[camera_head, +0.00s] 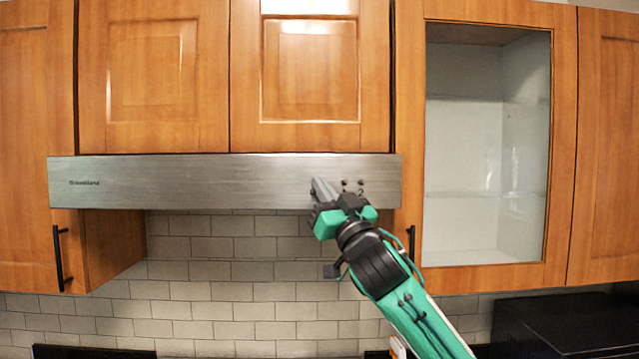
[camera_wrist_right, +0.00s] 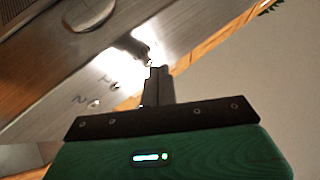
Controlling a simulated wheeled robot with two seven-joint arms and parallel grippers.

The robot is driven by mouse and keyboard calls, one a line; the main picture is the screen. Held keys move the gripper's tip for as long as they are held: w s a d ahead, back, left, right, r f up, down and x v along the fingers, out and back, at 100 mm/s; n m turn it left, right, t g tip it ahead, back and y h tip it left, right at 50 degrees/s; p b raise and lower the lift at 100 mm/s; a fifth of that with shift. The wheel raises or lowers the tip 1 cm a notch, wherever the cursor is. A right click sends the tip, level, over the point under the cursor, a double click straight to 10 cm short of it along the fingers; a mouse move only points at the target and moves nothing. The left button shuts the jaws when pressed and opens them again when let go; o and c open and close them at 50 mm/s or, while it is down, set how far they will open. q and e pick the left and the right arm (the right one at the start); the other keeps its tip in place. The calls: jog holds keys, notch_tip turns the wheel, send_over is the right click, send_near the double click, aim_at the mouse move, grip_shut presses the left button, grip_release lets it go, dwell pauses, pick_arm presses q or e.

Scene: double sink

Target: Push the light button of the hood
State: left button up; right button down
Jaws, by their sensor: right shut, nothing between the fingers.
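The hood (camera_head: 200,182) is a long brushed-metal panel under the wooden cabinets. Small dark buttons (camera_head: 345,182) with faint markings sit near its right end. My right gripper (camera_head: 318,187) is shut and empty, its fingertips over the panel just left of the visible buttons. In the right wrist view the shut fingers (camera_wrist_right: 156,75) reach to the hood surface (camera_wrist_right: 50,55), close to a small dark knob-like spot in bright glare. Two small buttons (camera_wrist_right: 94,103) and a "2" mark show to the left of the fingers. Contact cannot be told. My left gripper is not in view.
Wooden cabinets (camera_head: 150,80) stand above and beside the hood. A glass-door cabinet (camera_head: 487,150) is to the right of my arm. Below is a tiled wall (camera_head: 220,300), with a dark object (camera_head: 570,325) at lower right. Space under the hood's left part is free.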

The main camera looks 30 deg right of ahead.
jog(key=shift+w+d, duration=0.1)
jog(key=shift+w, duration=0.1)
dwell(0.5)
jog(key=shift+s, duration=0.15)
jog(key=shift+s+a, duration=0.35)
jog(key=shift+s, duration=0.05)
jog(key=shift+s+a, duration=0.5)
jog(key=shift+s, duration=0.35)
jog(key=shift+s+a, duration=0.55)
jog(key=shift+s, duration=0.3)
jog(key=shift+s+a, duration=0.5)
jog(key=shift+s, duration=0.35)
